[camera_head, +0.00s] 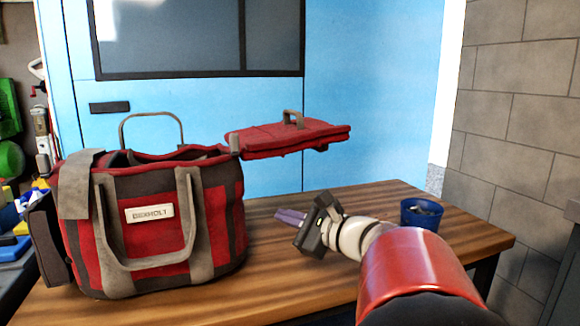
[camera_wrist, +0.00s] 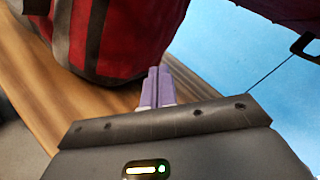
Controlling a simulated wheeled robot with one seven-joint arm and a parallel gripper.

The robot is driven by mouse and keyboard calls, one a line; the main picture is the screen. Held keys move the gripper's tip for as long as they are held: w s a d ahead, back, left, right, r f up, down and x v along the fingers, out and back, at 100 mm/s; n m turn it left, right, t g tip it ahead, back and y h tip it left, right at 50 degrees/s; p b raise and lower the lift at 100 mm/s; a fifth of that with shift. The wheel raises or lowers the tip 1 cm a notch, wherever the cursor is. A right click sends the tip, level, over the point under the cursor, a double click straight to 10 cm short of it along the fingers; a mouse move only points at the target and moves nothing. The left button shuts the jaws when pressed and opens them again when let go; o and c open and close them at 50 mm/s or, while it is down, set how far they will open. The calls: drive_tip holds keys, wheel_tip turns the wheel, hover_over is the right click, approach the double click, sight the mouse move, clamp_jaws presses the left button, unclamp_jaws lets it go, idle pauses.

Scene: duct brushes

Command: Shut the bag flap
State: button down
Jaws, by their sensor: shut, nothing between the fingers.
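The red and dark bag (camera_head: 155,225) stands upright on the left of the wooden table, with grey straps and a label on its front. Its red flap (camera_head: 290,136) is open and sticks out to the right, about level, with a small grey handle on top. My gripper (camera_head: 280,215) is below the flap and to the right of the bag, apart from both in the head view. Its purple fingers are shut together and empty. In the wrist view the fingers (camera_wrist: 156,88) point toward the bag's lower side (camera_wrist: 115,40). The inside of the bag is mostly hidden.
A blue cup (camera_head: 421,213) with small items in it stands at the right of the wooden table (camera_head: 470,236), beyond my arm. A blue door (camera_head: 375,95) is behind the table and a grey block wall (camera_head: 520,120) is at the right.

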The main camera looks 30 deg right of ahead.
drive_tip(key=s+d+r+m+t+h+b, duration=0.15)
drive_tip(key=d+m+h, duration=0.25)
drive_tip(key=d, duration=0.4)
drive_tip(key=s+d+m+t+h, duration=0.1)
drive_tip(key=d+m+t+h, duration=0.3)
drive_tip(key=d, duration=0.4)
drive_tip(key=w+r+g+p, duration=0.1)
drive_tip(key=w+r, duration=0.5)
drive_tip(key=w, duration=0.3)
drive_tip(key=shift+r+m+y, duration=0.35)
drive_tip(key=shift+m+y, duration=0.05)
